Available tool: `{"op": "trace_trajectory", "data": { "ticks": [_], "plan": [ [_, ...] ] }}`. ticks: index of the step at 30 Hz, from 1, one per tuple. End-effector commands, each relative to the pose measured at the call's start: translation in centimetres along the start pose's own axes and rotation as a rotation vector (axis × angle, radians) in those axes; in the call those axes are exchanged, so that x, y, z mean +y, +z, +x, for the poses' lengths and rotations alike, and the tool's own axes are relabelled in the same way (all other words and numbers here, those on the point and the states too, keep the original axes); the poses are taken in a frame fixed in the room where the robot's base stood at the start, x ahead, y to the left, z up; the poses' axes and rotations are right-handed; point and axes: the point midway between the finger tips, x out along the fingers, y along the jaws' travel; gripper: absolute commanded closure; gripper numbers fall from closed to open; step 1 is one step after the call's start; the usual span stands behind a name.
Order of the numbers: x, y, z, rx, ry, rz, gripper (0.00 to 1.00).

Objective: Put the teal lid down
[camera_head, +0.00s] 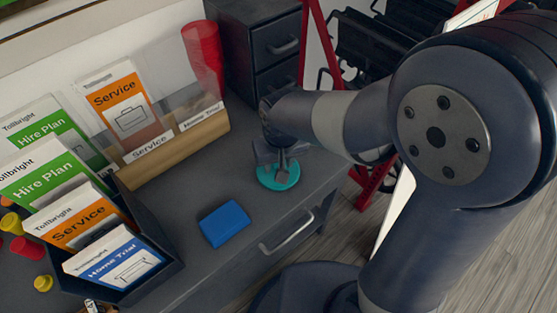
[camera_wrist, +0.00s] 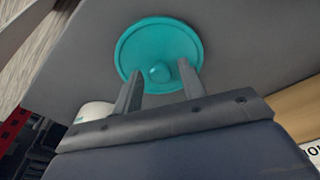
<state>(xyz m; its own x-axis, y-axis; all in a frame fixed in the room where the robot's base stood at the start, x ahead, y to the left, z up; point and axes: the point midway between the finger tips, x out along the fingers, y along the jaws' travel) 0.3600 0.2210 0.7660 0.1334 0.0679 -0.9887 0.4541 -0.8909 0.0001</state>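The teal lid (camera_head: 268,182) is a round disc on the dark grey desk top (camera_head: 255,172), near the desk's right end. In the wrist view the lid (camera_wrist: 135,45) shows its rim and its small round knob, and it appears to lie flat on the grey surface. My gripper (camera_head: 282,172) is right above the lid in the head view. In the wrist view my gripper (camera_wrist: 160,72) has its two fingers apart, one on each side of the knob, with a visible gap to it. Whether the fingertips touch the lid cannot be told.
A blue block (camera_head: 225,223) lies left of the lid. A wooden leaflet holder (camera_head: 178,152), a red cup (camera_head: 204,58) and a dark drawer unit (camera_head: 240,42) stand behind. A leaflet tray (camera_head: 150,281) is at left. A white object (camera_wrist: 95,111) is partly hidden beside my gripper.

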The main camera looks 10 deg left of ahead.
Motion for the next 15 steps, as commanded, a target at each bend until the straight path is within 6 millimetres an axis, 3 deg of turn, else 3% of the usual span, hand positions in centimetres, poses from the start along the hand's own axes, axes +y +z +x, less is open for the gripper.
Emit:
{"op": "trace_trajectory", "data": {
  "ticks": [10, 15],
  "plan": [
    [0.0, -0.1, -0.4, 0.0, 0.0, 0.0, 0.57],
    [0.0, -0.2, -2.8, 0.004, -0.001, 0.0, 0.57]
  ]
}}
